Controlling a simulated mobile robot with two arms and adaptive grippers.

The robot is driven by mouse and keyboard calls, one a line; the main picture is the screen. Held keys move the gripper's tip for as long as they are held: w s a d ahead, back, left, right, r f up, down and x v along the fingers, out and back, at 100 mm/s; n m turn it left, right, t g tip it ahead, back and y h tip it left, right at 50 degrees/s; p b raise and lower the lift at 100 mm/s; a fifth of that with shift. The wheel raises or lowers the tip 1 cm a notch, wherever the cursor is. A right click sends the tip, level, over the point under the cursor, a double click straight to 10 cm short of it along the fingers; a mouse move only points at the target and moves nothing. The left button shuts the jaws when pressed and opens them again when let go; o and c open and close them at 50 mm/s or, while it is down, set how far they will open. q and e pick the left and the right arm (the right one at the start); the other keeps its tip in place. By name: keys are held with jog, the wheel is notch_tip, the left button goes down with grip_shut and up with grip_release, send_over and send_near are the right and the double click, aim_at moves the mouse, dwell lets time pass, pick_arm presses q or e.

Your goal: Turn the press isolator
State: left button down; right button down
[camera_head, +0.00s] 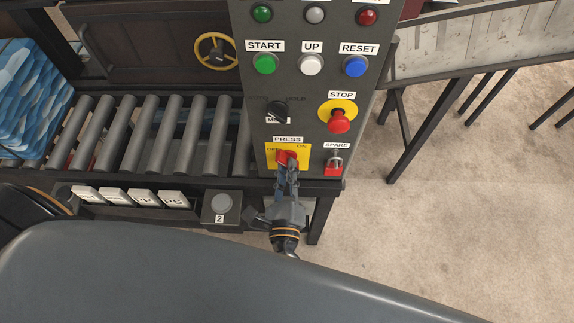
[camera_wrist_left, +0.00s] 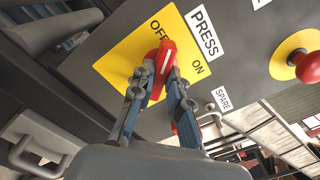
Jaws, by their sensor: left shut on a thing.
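The press isolator is a red rotary handle (camera_head: 285,157) on a yellow plate (camera_head: 302,149) marked OFF and ON, low on the dark control panel under the PRESS label. In the left wrist view the red handle (camera_wrist_left: 166,57) shows a white line on its face, pointing up between the words OFF and ON, nearer OFF. My left gripper (camera_head: 287,172) reaches up from below and is shut on the handle. Its two fingers (camera_wrist_left: 157,85) lie on either side of the handle in the left wrist view. My right gripper is not in view.
Above the isolator are a black selector knob (camera_head: 277,111) and a red STOP button (camera_head: 339,121). A red SPARE switch (camera_head: 334,165) sits close to its right. A roller conveyor (camera_head: 150,130) lies left of the panel. Open floor (camera_head: 450,210) is to the right.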

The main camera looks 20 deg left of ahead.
pick_arm(q)
jog(key=m+p, duration=0.3)
jog(key=m, duration=0.1)
jog(key=shift+r, duration=0.15)
jog(key=shift+m+p, duration=1)
jog(key=shift+m, duration=0.7)
jog(key=c, duration=1.3)
grip_release()
jog(key=v, duration=1.2)
